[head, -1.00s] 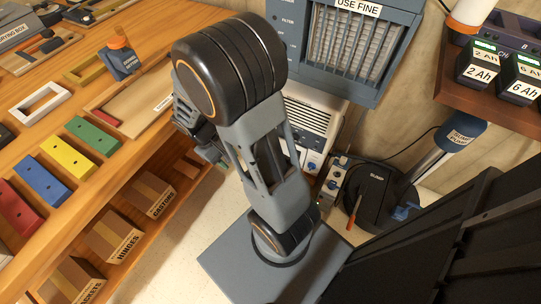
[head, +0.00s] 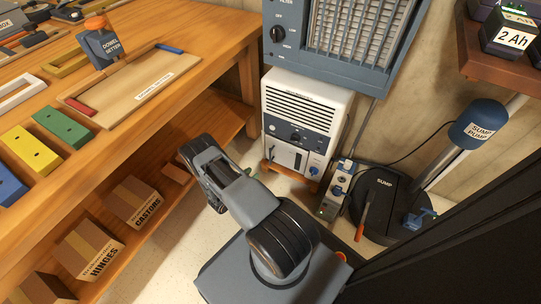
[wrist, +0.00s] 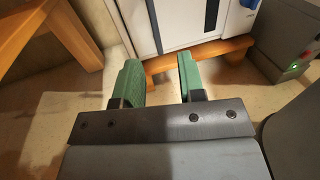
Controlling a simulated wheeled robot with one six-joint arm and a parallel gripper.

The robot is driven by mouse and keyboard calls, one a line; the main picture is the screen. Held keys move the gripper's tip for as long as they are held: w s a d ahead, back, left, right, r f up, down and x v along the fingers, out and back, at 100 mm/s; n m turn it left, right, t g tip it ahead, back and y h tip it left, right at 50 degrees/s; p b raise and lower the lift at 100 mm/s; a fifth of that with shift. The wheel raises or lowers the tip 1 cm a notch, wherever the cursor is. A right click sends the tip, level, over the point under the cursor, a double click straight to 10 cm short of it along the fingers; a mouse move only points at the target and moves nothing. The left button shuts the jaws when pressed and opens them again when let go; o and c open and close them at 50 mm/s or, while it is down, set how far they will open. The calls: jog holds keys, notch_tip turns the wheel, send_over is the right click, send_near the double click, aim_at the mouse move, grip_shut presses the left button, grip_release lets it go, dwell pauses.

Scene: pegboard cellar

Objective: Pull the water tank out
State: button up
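The white dehumidifier-like unit (head: 308,92) stands low against the wall in the head view. Its water tank (head: 284,153) appears to be the white lower front, with a dark upright slot and a blue mark at its right; it looks seated in the body. The tank front (wrist: 150,25) also shows at the top of the wrist view, cut off by the frame. My gripper (wrist: 158,82) is open and empty, its green-padded fingers apart and pointing toward the unit's base, below the tank front. The fingertips are not clearly seen in the head view.
The unit rests on a low wooden stand (wrist: 205,55). A workbench (head: 190,40) with boxes on its lower shelf is at the left. A blue heater-like unit (head: 345,35) hangs above. A power box (head: 338,190) and the sump lid (head: 385,205) are at the right.

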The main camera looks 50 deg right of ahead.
aim_at(270, 154)
jog(key=shift+t, duration=0.3)
jog(key=d+b, duration=0.1)
jog(key=d, duration=0.3)
jog(key=w+d+b, duration=0.1)
jog(key=d, duration=0.4)
jog(key=d+b, duration=0.2)
jog(key=d, duration=0.2)
jog(key=shift+w+d+r, duration=0.2)
jog(key=shift+d+r, duration=0.05)
jog(key=shift+d, duration=0.1)
grip_shut()
jog(key=shift+a, duration=0.1)
